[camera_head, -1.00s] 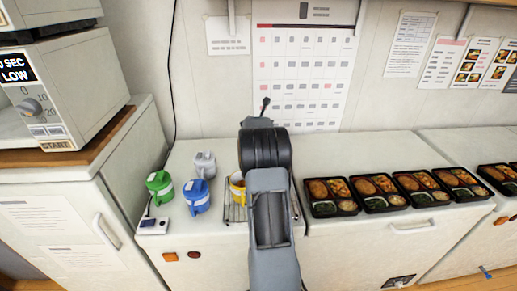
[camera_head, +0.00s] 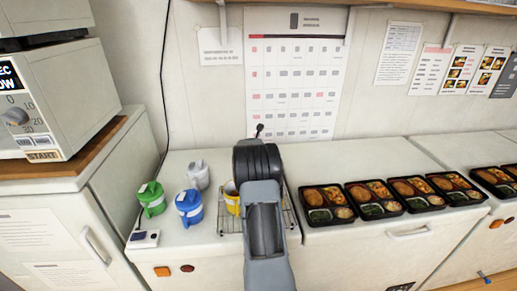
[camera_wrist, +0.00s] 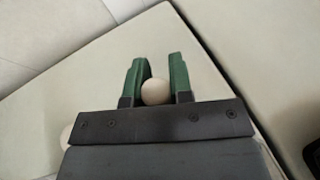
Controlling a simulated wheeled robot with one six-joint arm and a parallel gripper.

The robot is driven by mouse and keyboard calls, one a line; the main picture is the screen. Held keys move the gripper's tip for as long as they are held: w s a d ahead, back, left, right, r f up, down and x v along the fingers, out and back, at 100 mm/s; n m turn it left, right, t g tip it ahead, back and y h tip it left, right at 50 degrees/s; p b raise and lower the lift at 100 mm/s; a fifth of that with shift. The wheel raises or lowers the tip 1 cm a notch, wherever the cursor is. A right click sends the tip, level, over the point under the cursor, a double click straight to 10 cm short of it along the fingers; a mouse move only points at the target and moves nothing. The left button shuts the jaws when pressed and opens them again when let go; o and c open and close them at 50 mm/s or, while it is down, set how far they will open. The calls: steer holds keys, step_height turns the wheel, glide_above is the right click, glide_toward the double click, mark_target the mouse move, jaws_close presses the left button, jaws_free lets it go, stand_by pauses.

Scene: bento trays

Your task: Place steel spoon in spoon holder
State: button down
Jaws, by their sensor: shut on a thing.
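My gripper's two green fingers (camera_wrist: 156,80) show in the wrist view, shut on a pale, round-ended thing that I take to be the steel spoon (camera_wrist: 155,92). Its rounded end shows between the fingers; the rest is hidden. In the head view my arm hides the gripper. A small dark knob on a thin stem (camera_head: 259,128) shows above my arm; I cannot tell whether it is part of the spoon. I cannot make out a spoon holder in either view.
Several bento trays (camera_head: 329,222) line the right. A microwave (camera_head: 75,95) is far left.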

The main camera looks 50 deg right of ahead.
steer(key=shift+f, duration=0.15)
steer(key=c, duration=1)
jaws_free()
steer(key=s+a+r+m+y+b, duration=0.1)
steer(key=s+a+r+m, duration=0.25)
steer(key=a, duration=0.45)
steer(key=s+a+r+m+g, duration=0.15)
steer(key=s+a+m, duration=0.25)
steer(key=a, duration=0.4)
steer(key=s+a+r+m+y+b, duration=0.1)
steer(key=s+a+r+m, duration=0.25)
steer(key=a, duration=0.45)
steer(key=s+a+f+m+y, duration=0.1)
steer(key=s+a+m+y, duration=0.2)
steer(key=a, duration=0.5)
steer(key=s+a+f+m+y, duration=0.1)
steer(key=s+a+m+y, duration=0.2)
steer(key=s+a+m, duration=0.2)
steer(key=s+a+f+m+y, duration=0.1)
steer(key=s+a+m+y, duration=0.3)
steer(key=a, duration=0.6)
steer(key=shift+s+a+f+g, duration=0.3)
steer(key=shift+s+f, duration=0.1)
steer(key=shift+s, duration=0.15)
